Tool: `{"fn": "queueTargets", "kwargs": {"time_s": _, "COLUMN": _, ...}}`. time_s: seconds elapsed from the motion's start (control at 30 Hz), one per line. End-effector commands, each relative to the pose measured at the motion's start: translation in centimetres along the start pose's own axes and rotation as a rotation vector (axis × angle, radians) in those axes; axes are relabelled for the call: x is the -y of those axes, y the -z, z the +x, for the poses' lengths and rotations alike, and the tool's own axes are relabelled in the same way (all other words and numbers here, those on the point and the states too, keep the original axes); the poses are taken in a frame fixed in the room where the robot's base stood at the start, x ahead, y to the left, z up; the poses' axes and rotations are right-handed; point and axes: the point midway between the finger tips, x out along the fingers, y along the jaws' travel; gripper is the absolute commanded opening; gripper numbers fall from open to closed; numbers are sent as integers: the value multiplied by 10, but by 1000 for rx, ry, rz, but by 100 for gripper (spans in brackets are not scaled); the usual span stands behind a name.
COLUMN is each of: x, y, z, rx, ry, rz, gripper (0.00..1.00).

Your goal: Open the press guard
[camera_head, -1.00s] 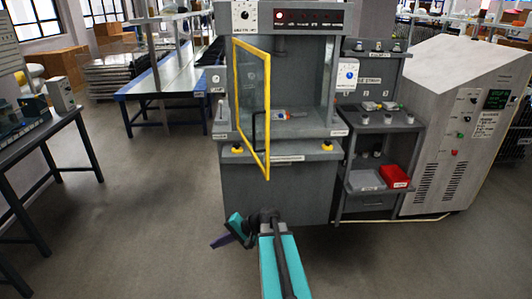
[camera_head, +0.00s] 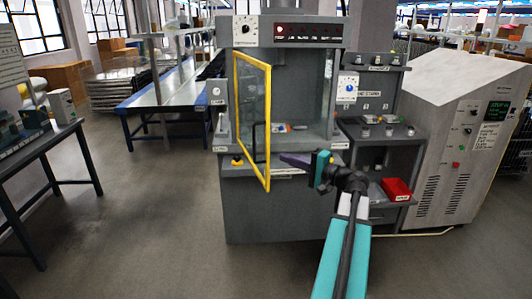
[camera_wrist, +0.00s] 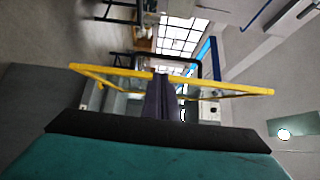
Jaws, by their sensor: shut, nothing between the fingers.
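The press guard (camera_head: 251,98) is a clear panel in a yellow frame on the front of the grey press (camera_head: 290,190). It hangs from its left side and stands swung outward, partly open. A black bar handle (camera_head: 254,141) sits low on it. My gripper (camera_head: 284,158) is shut and empty, its dark purple fingers pointing left toward the guard's lower free edge from the right. In the wrist view the fingers (camera_wrist: 159,92) overlap the yellow frame (camera_wrist: 110,70); I cannot tell whether they touch it. The black handle (camera_wrist: 185,59) shows beyond.
A shelf stand with a red bin (camera_head: 396,189) stands right of the press, close to my arm. A sloped grey cabinet (camera_head: 460,130) is further right. A dark table (camera_head: 45,145) is at the left. The floor left of the press is clear.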

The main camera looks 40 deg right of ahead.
Motion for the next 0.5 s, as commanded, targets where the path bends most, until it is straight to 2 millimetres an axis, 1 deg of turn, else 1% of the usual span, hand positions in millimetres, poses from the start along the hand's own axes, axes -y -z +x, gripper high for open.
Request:
{"fn": "queueTargets", "kwargs": {"time_s": 0.33, "x": 1, "y": 1, "z": -1, "rx": -1, "ry": 2, "rz": 0, "gripper": 0}}
{"fn": "queueTargets", "kwargs": {"time_s": 0.5, "x": 2, "y": 1, "z": 4, "rx": -1, "ry": 1, "rz": 0, "gripper": 0}}
